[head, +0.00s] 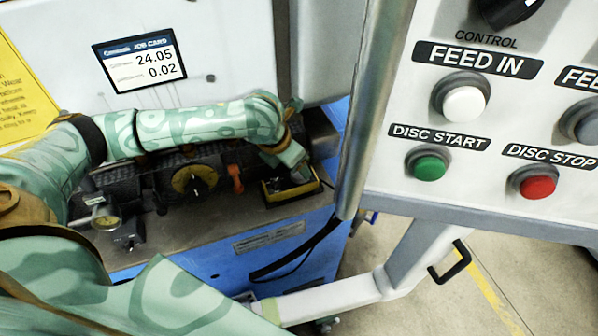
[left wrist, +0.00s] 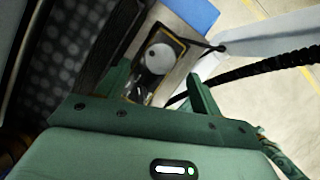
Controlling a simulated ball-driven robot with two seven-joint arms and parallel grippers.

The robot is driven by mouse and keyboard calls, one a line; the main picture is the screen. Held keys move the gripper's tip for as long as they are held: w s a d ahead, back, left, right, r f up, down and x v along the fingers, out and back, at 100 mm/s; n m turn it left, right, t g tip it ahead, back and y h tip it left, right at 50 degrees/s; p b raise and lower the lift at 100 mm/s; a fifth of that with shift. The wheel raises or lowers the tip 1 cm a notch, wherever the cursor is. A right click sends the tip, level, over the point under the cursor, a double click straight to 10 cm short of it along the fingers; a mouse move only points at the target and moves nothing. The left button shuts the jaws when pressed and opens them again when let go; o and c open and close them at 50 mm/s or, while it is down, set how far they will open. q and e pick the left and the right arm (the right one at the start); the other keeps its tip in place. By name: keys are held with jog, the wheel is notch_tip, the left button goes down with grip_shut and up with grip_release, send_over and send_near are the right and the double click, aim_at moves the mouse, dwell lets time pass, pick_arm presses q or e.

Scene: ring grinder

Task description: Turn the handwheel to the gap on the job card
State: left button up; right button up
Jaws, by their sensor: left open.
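The job card (head: 140,60) is a small screen on the white panel at upper left of the head view; it reads 24.05 and 0.02. A round dark dial with a yellow face (head: 194,181) sits on the machine front; I cannot tell for certain whether it is the handwheel. My left gripper (head: 297,170) is at the end of the arm, to the right of that dial, over a small yellow-edged tray (head: 290,193). In the left wrist view the gripper (left wrist: 159,75) is open, its two fingers apart, with nothing visibly held. A round grey item (left wrist: 160,58) shows beyond the fingers.
An orange lever (head: 236,179) stands right of the dial. A round gauge (head: 107,219) sits at the machine's left. A control panel (head: 470,150) with FEED IN, green DISC START and red DISC STOP buttons fills the right. A black cable (left wrist: 270,68) runs near the right finger.

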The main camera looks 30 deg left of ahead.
aim_at(298, 173)
pick_arm(q)
jog(key=b+x, duration=0.1)
jog(key=x, duration=0.4)
